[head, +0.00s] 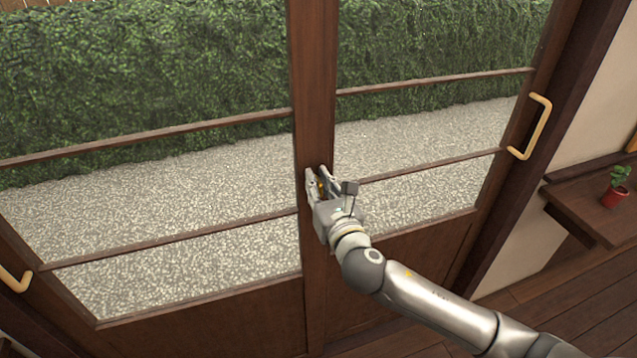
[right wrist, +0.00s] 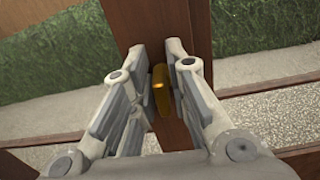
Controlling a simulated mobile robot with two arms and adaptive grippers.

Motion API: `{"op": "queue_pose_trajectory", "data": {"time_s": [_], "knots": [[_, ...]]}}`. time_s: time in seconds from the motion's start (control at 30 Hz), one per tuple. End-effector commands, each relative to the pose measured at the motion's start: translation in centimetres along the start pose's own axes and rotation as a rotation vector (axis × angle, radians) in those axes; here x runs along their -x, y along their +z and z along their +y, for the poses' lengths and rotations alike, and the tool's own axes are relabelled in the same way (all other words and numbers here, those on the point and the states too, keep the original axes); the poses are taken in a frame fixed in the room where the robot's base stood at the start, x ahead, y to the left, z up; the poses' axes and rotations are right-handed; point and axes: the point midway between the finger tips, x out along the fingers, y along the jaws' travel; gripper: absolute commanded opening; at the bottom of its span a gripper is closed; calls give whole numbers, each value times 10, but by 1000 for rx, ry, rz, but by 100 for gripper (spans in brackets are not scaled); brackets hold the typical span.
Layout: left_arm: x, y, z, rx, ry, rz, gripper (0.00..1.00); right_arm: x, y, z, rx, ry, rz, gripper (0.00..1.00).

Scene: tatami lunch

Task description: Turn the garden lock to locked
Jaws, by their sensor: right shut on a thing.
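The garden lock is a small brass-coloured piece on the dark wooden middle stile (head: 316,100) of the glass doors. In the head view only a bit of the lock (head: 321,188) shows between my fingers. My right gripper (head: 319,178) is at the stile, its fingers on either side of the lock. In the right wrist view the lock (right wrist: 161,88) stands upright between the two fingertips of my right gripper (right wrist: 160,62), which are shut on it. Its base is partly hidden, and I cannot read its locked or unlocked position. My left gripper is not in view.
A yellow door handle (head: 534,126) is on the right frame and another handle (head: 15,279) is at the far left. A wooden shelf (head: 585,200) with a small potted plant (head: 614,187) stands at right. Gravel and a hedge lie behind the glass.

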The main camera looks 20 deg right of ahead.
Motion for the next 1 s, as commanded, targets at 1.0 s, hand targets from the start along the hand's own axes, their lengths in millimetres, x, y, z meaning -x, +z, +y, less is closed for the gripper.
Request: {"op": "queue_pose_trajectory", "data": {"time_s": [1.0], "knots": [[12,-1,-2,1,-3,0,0,0,-4,-6,-847,-2,2,0]]}}
